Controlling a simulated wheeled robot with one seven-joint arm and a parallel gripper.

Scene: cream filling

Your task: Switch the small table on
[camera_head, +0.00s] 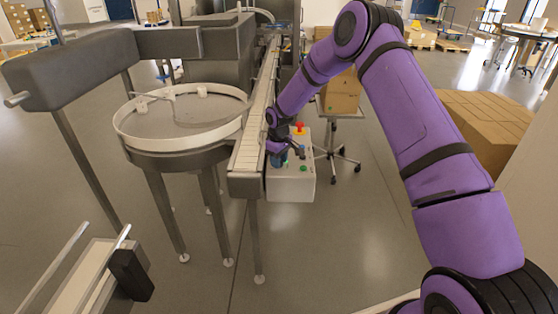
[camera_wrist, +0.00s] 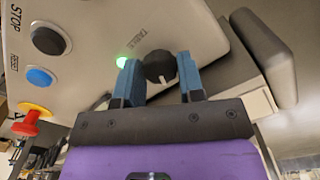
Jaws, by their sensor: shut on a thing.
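A light grey control box (camera_head: 291,184) is mounted beside the end of the conveyor. In the wrist view, its face (camera_wrist: 95,30) carries a black rotary knob (camera_wrist: 159,65) with a pale pointer mark, next to the printed word TABLE. A green light (camera_wrist: 122,62) glows beside the knob. My gripper (camera_wrist: 160,82) has its blue fingers on either side of the knob and is shut on it. In the head view my gripper (camera_head: 287,148) is at the box, and the knob is hidden. The small round table (camera_head: 180,143) with a raised rim stands left of the conveyor.
A red emergency button on a yellow base (camera_wrist: 28,122), a blue button (camera_wrist: 40,77) and a black button (camera_wrist: 48,39) labelled STOP are on the same box. The conveyor (camera_head: 250,140) runs close to my gripper. A cardboard box (camera_head: 341,95) on a wheeled stand is behind.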

